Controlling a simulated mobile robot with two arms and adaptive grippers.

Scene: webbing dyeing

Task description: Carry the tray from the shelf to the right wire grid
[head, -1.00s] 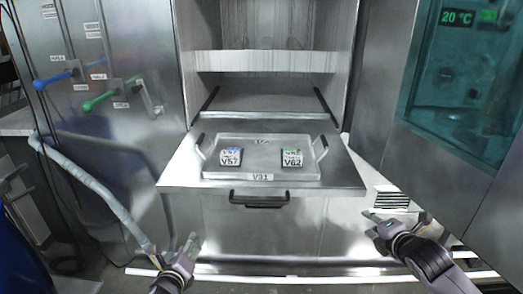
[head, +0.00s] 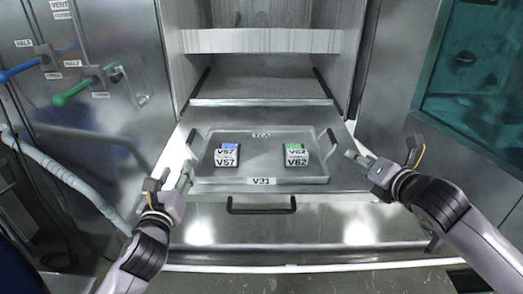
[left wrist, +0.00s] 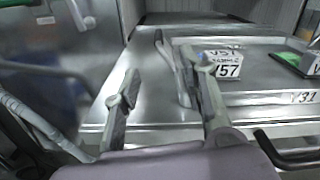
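The tray (head: 262,181), a shallow metal pan labelled V31, lies flat on the pulled-out shelf (head: 262,101). It carries a box marked V57 (head: 227,156) at left and a box marked V62 (head: 297,156) at right. My left gripper (head: 171,177) is open by the tray's left handle. In the left wrist view, its open fingers (left wrist: 168,78) frame that handle (left wrist: 174,62), close to the right finger; whether they touch cannot be told. My right gripper (head: 382,152) is open, just right of the tray's right handle (head: 332,142). No wire grid is clearly visible.
A metal cabinet with an open bay stands behind the shelf. A dark drawer handle (head: 262,206) sits below the tray. Blue (head: 20,70) and green (head: 73,93) valve levers and a pale hose (head: 65,174) are at left. A teal window (head: 478,90) is at right.

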